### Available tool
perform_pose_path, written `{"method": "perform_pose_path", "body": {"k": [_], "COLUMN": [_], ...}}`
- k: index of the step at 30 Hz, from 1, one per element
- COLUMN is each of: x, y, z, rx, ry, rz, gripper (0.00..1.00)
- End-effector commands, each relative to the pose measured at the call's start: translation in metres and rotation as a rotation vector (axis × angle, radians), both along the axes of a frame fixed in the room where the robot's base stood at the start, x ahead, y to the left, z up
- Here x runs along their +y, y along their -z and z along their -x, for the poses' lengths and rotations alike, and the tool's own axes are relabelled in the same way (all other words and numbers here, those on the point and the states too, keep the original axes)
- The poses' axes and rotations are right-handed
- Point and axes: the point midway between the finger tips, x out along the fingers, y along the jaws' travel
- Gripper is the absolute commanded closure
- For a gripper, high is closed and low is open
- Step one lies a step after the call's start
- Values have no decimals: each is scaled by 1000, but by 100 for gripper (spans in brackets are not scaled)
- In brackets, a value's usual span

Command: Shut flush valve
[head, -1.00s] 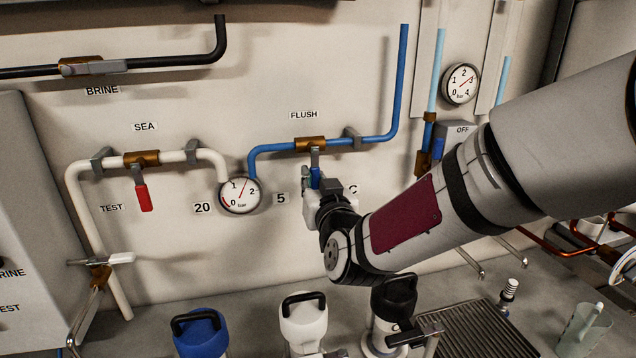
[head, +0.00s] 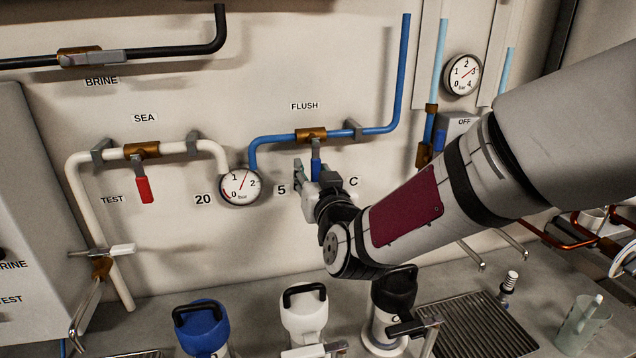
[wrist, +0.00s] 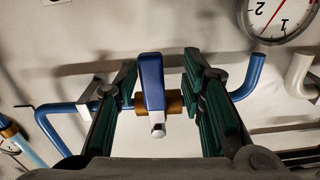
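The flush valve has a brass body (head: 311,134) on a blue pipe under the FLUSH label. Its blue handle (head: 316,167) hangs straight down, across the pipe. In the wrist view the handle (wrist: 152,85) stands between the two dark green fingers of my gripper (wrist: 160,78), with a gap on each side. My gripper (head: 311,176) is open around the handle and not touching it. In the head view the lower end of the handle is partly hidden by my gripper.
A gauge (head: 239,187) is left of the flush valve. The sea valve's red handle (head: 144,190) hangs farther left. The brine valve (head: 80,57) is upper left. Blue (head: 202,329), white (head: 303,315) and black-topped (head: 393,300) couplings stand below my arm.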

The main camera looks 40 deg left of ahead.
Motion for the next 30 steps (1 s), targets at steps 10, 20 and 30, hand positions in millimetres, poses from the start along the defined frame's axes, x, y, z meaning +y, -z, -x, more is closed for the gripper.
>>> {"method": "perform_pose_path", "body": {"k": [10, 20, 30], "x": [-48, -83, -88], "y": [0, 0, 0], "z": [41, 72, 76], "rx": [-2, 1, 1], "ry": [0, -2, -2], "rz": [3, 1, 0], "gripper": [63, 63, 63]}}
